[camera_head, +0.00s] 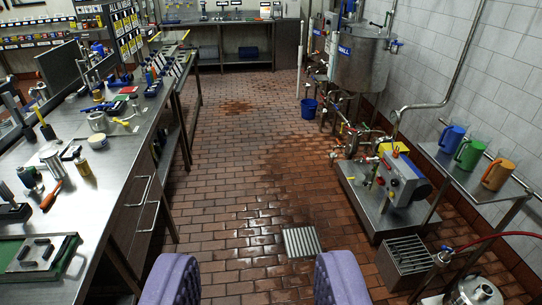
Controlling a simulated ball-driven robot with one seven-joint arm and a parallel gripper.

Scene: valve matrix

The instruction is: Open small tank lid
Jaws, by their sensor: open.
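The small tank (362,66) is a steel cylinder on legs at the upper right, against the tiled wall, with a blue label that appears to read "SMALL". Its top (360,32) is seen at a shallow angle, and I cannot tell its lid clearly from the fittings there. My gripper (256,268) shows as two purple ribbed fingers at the bottom edge, wide apart with only floor between them. It is open and empty, far from the tank.
A long steel bench (95,200) with tools and monitors runs along the left. A pump skid (385,190) and a shelf with coloured jugs (468,153) stand right. A blue bucket (309,108) is beside the tank. The brick floor (235,150) between is clear, with a drain grate (302,242).

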